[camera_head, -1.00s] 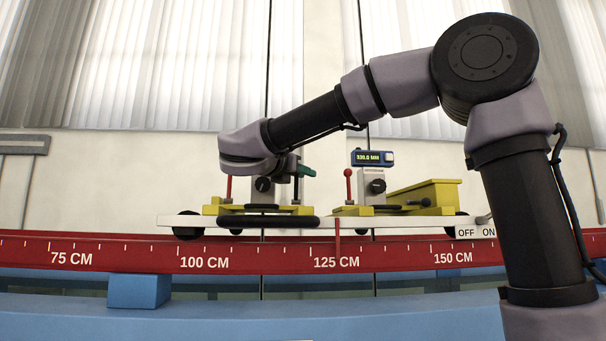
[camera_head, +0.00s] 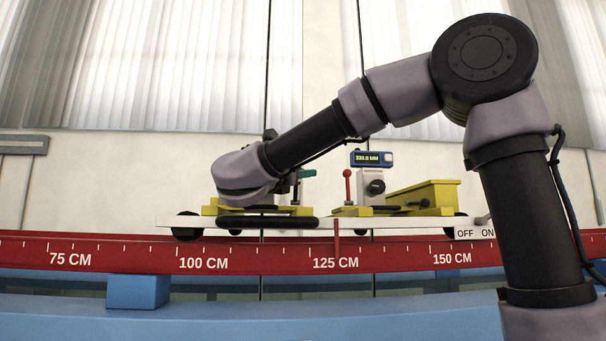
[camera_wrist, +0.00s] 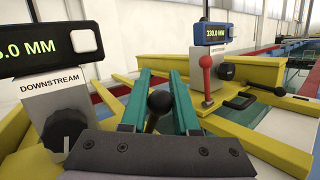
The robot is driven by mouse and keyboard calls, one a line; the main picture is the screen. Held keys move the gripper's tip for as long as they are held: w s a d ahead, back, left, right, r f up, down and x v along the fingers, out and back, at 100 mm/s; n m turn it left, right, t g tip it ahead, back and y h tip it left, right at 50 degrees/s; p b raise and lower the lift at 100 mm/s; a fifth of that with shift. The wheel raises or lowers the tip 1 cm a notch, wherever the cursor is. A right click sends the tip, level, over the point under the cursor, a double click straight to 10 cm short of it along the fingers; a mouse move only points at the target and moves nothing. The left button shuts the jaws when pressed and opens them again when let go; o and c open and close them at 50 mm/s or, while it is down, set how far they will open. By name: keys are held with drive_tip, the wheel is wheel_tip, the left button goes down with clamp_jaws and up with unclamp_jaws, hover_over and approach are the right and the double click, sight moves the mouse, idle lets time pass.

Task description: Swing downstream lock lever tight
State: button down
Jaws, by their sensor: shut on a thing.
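My gripper (camera_wrist: 163,74) has teal fingers, shut around a lever with a round black knob (camera_wrist: 160,101), which stands up between them in the wrist view. I take it as the downstream lock lever, beside the grey box labelled DOWNSTREAM (camera_wrist: 62,100), which has a black dial. In the head view the teal fingers of my gripper (camera_head: 304,175) show just above the yellow frame on the white carriage (camera_head: 380,222). My wrist hides the black knob and most of the downstream unit there.
The upstream unit (camera_head: 371,185) stands right of my gripper, with a red lever (camera_head: 348,187) and a display reading 330.0 MM. A black-knobbed lever (camera_head: 424,202) lies low beside it. A yellow block (camera_head: 430,195) stands farther right. The red scale rail (camera_head: 100,258) runs along the front.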

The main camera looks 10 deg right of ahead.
drive_tip(key=c, duration=0.7)
unclamp_jaws()
drive_tip(key=shift+o, duration=0.2)
drive_tip(key=v, duration=1)
drive_tip(key=shift+s+a, duration=0.2)
drive_tip(key=shift+s, duration=0.1)
